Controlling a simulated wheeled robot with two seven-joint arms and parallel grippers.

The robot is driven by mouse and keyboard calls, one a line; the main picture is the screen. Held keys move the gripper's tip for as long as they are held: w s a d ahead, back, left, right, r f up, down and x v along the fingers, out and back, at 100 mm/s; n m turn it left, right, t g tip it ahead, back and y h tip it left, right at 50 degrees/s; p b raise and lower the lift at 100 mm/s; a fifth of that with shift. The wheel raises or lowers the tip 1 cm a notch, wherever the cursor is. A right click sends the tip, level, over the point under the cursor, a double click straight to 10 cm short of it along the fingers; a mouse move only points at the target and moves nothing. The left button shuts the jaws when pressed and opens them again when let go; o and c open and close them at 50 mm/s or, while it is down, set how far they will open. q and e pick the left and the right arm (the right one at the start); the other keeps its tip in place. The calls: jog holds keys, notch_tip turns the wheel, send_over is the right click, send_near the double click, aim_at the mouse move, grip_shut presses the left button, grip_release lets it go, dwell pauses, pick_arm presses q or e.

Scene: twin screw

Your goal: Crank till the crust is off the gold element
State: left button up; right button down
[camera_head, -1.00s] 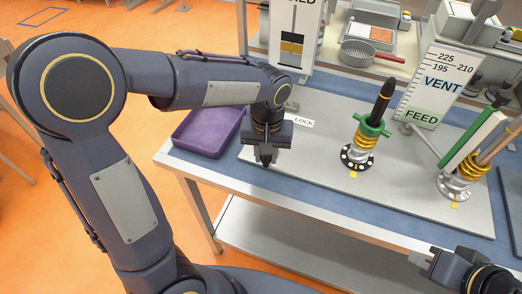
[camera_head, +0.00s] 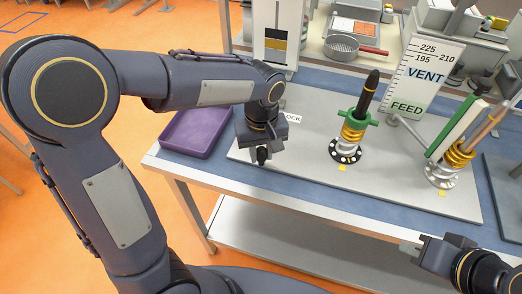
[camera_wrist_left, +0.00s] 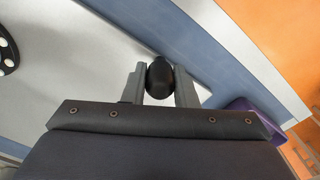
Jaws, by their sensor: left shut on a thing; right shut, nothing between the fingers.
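My left gripper (camera_head: 261,158) is low over the left part of the grey board (camera_head: 300,172). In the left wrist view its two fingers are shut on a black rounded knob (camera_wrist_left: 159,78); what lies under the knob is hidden. A gold ringed element (camera_head: 352,133) stands on a black-and-white flange in mid-board, with a green collar and a dark pointed rod above it. A second gold ringed element (camera_head: 459,156) stands at the right, beside a tilted green and white bar. I cannot tell which bears crust. My right gripper (camera_head: 410,250) is shut and empty, in front of the table.
A purple tray (camera_head: 168,139) lies left of the board. Behind stand a VENT/FEED scale panel (camera_head: 424,78), a black-and-yellow gauge panel (camera_head: 277,32) and a sieve (camera_head: 341,46). A LOCK label (camera_head: 292,118) is partly covered by my left gripper.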

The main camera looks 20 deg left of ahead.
pick_arm(q)
jog(key=o, duration=1)
jog(key=shift+r, duration=3.95)
